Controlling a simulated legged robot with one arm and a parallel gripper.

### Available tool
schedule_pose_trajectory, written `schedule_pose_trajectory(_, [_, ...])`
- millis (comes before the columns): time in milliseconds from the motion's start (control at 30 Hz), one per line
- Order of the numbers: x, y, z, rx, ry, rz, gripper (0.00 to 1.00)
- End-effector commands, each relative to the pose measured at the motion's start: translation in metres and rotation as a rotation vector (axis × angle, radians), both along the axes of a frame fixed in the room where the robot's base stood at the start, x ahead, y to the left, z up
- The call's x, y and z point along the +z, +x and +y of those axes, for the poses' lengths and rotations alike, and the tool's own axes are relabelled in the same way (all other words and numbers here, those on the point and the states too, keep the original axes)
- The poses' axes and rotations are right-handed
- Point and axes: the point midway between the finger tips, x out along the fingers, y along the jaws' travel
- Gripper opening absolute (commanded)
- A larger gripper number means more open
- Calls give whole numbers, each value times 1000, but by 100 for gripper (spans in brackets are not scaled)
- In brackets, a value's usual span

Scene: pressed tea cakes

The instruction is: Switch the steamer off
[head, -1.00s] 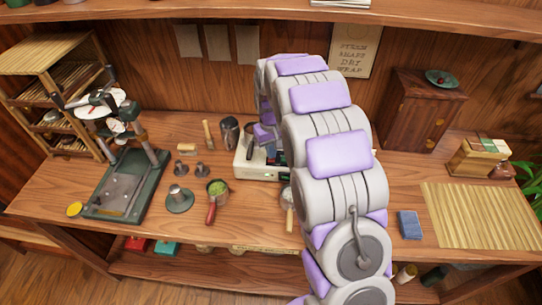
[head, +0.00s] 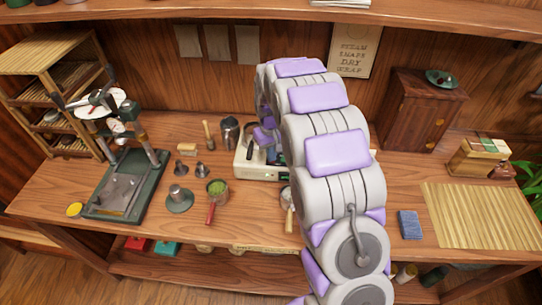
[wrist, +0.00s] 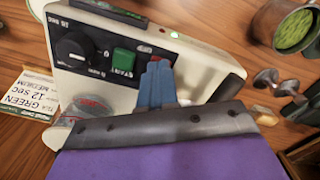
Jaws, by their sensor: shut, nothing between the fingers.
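The steamer (head: 244,168) is a pale box at the middle of the bench, partly hidden behind my arm in the head view. In the wrist view the steamer (wrist: 215,78) shows a dark control panel with a black knob (wrist: 73,47), a green START button (wrist: 124,60) and a small green light (wrist: 173,34). A little red shows right by the fingertips. My gripper (wrist: 156,68) is shut and empty, its blue fingers over the panel just right of the START button. I cannot tell whether they touch it.
A press (head: 125,185) stands farther left. A blue block (head: 410,224) and a slatted mat (head: 485,213) lie right of my arm.

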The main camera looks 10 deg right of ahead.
Motion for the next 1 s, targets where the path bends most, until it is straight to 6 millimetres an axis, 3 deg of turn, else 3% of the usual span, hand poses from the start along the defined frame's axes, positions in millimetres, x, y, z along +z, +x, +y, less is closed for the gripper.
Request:
schedule_pose_trajectory(433, [0,1,0,0,0,2,0])
schedule_pose_trajectory(1000, [42,1,0,0,1,-3,0])
